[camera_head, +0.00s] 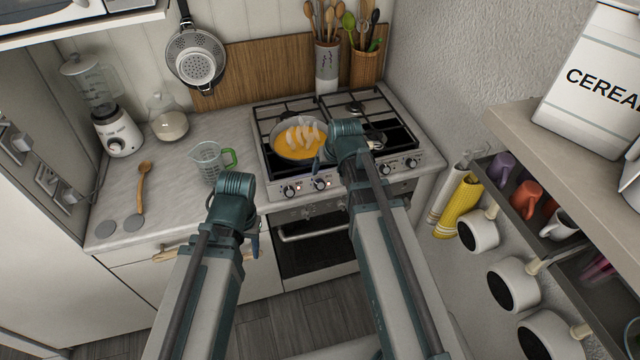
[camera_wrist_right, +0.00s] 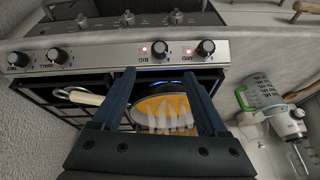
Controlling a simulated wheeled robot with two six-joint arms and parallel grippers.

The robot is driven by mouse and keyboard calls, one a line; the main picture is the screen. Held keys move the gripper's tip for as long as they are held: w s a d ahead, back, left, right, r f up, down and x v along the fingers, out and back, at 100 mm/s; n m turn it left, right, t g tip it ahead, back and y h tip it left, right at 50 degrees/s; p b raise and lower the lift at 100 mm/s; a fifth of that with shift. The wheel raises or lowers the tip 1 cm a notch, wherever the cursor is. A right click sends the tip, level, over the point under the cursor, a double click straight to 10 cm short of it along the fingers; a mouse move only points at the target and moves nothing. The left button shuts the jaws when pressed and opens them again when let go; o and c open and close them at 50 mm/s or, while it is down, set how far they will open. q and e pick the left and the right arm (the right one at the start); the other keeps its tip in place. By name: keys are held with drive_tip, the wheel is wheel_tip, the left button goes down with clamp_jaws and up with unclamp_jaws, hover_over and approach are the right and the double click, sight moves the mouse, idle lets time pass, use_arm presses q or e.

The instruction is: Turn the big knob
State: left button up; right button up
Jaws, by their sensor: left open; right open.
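The big knob (camera_wrist_right: 160,49) is a black round knob on the stove's front panel, with "BIG" printed beside it and a red light lit near it. It also shows in the head view (camera_head: 320,184), second from the left. My right gripper (camera_wrist_right: 159,75) is open and empty, its fingertips pointing toward the panel, with the knob ahead between them and apart from it. In the head view my right wrist hides most of that gripper. My left gripper (camera_head: 254,243) hangs low before the counter front, mostly hidden by its own wrist.
A pan (camera_head: 299,140) of orange food sits on the hob by my right wrist. The mid knob (camera_wrist_right: 206,48) is close beside the big one. A measuring jug (camera_head: 208,162) stands left of the stove. A shelf (camera_head: 560,150) juts out at right.

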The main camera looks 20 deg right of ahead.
sight(321, 184)
drive_tip(key=b+x, duration=1.2)
drive_tip(key=x, duration=0.2)
drive_tip(key=shift+b, duration=0.4)
drive_tip(key=shift+r, duration=0.1)
drive_tip(key=shift+c, duration=0.3)
clamp_jaws()
